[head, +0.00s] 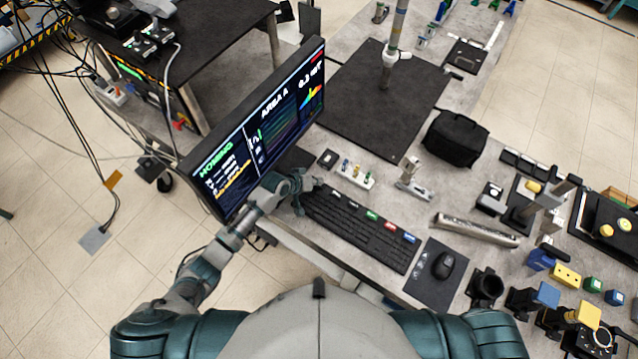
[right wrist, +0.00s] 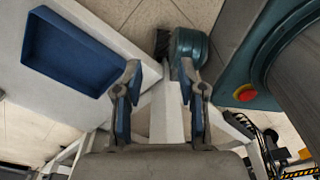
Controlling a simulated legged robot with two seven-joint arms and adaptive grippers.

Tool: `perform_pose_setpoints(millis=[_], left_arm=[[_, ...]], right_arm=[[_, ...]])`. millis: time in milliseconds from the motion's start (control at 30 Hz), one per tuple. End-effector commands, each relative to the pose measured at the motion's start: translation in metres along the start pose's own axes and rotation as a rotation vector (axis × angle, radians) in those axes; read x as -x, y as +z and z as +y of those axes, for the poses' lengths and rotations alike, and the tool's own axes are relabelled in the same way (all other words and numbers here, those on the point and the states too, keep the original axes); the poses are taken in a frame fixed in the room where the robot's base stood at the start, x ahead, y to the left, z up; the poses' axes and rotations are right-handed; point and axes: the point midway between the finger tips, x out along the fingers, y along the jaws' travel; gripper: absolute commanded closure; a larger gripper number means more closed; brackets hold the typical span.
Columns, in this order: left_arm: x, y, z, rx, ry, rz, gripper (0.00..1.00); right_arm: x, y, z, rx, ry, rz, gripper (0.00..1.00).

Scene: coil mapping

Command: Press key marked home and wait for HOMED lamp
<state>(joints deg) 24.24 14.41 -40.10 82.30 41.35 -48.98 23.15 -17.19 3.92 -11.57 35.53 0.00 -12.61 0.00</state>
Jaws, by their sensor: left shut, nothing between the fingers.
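The black keyboard (head: 362,230) lies on the grey bench, with a few coloured keys along its upper row. My left gripper (head: 308,188) is shut and empty at the keyboard's left end, close over the keys there. I cannot tell whether it touches a key, and the key under it is hidden. The monitor (head: 255,125) stands behind my left arm and shows green text reading HOMING at its left and AREA A in the middle. I cannot make out a lamp marked HOMED. My right gripper (right wrist: 158,72) is open and empty in the right wrist view.
A mouse (head: 444,265) lies on a dark pad right of the keyboard. A black bag (head: 455,138) and a metal bar (head: 476,230) lie beyond. Coloured blocks (head: 566,275) crowd the right. A blue tray (right wrist: 68,52) shows in the right wrist view.

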Motion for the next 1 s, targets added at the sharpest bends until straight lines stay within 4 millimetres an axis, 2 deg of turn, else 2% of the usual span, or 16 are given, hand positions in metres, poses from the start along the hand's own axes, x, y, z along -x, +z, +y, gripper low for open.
perform_pose_setpoints(millis=[233,400,600,1000], left_arm=[[0.001,0.000,0.000,0.001,0.000,-0.002,1.00],[0.006,-0.003,0.004,0.001,0.000,-0.002,1.00],[0.012,-0.008,0.008,0.001,0.000,-0.001,1.00],[0.013,-0.009,0.009,0.001,0.001,-0.001,1.00]], right_arm=[[0.001,0.002,0.009,0.004,0.010,-0.002,0.60],[0.009,0.002,0.012,0.005,0.014,-0.003,0.60],[0.019,0.000,0.013,0.004,0.015,-0.002,0.60],[0.021,-0.001,0.010,0.002,0.012,-0.001,0.60]])
